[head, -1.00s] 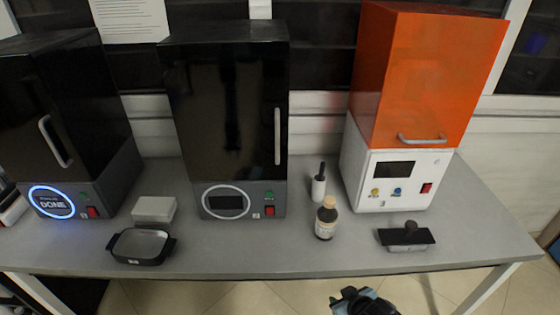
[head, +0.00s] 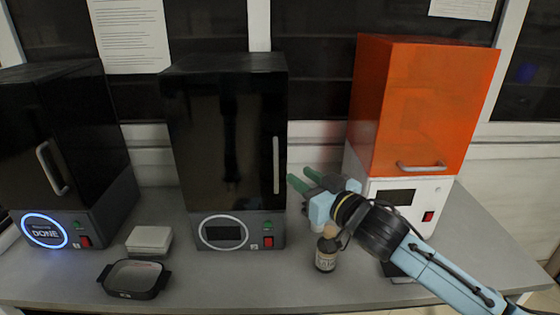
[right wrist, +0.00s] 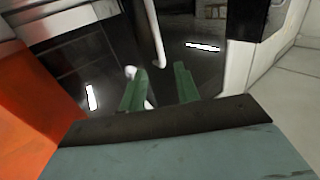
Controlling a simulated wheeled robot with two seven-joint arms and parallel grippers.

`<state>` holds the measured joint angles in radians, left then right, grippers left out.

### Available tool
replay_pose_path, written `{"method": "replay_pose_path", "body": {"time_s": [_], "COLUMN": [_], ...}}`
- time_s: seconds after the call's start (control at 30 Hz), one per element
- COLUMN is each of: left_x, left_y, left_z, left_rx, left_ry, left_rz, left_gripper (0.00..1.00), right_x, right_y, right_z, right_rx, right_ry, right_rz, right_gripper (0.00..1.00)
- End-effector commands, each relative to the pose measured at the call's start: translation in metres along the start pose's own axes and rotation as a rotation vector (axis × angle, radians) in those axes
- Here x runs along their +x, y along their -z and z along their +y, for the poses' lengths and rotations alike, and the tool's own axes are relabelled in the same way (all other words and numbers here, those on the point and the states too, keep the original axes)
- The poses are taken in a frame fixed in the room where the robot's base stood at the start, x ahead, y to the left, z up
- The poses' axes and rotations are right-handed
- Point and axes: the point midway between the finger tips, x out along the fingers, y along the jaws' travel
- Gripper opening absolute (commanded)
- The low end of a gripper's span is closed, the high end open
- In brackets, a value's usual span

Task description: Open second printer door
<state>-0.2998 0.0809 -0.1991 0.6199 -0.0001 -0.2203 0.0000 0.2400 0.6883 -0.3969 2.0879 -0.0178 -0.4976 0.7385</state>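The second printer (head: 222,130) stands in the middle of the table, with a glossy black door and a grey base. Its door looks shut. A pale vertical handle (head: 276,165) is on the door's right side; in the right wrist view the handle (right wrist: 155,35) shows beyond and roughly between the fingertips. My right gripper (head: 302,180) is just right of the handle's lower end, with its green fingers (right wrist: 160,85) apart and nothing between them. I see no contact with the handle. My left gripper is out of view.
A black printer with a lit DONE ring (head: 45,228) stands left. An orange-topped printer (head: 420,110) stands right, behind my right arm. A white box (head: 149,240) and a black tray (head: 135,293) lie front left.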

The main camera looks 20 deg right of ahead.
Motion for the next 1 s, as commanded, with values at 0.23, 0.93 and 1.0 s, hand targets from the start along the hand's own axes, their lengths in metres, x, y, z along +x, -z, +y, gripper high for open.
{"method": "replay_pose_path", "body": {"time_s": [0.23,0.93,1.0], "left_x": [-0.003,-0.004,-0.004], "left_y": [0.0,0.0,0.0], "left_z": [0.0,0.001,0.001], "left_rx": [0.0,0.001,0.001], "left_ry": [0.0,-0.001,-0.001], "left_rz": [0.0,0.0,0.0], "left_gripper": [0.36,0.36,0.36], "right_x": [0.048,0.09,0.09], "right_y": [0.002,-0.001,-0.001], "right_z": [0.0,0.0,0.0], "right_rx": [-0.001,-0.001,-0.001], "right_ry": [-0.001,0.0,0.0], "right_rz": [0.002,-0.001,-0.001], "right_gripper": [0.32,0.32,0.24]}}
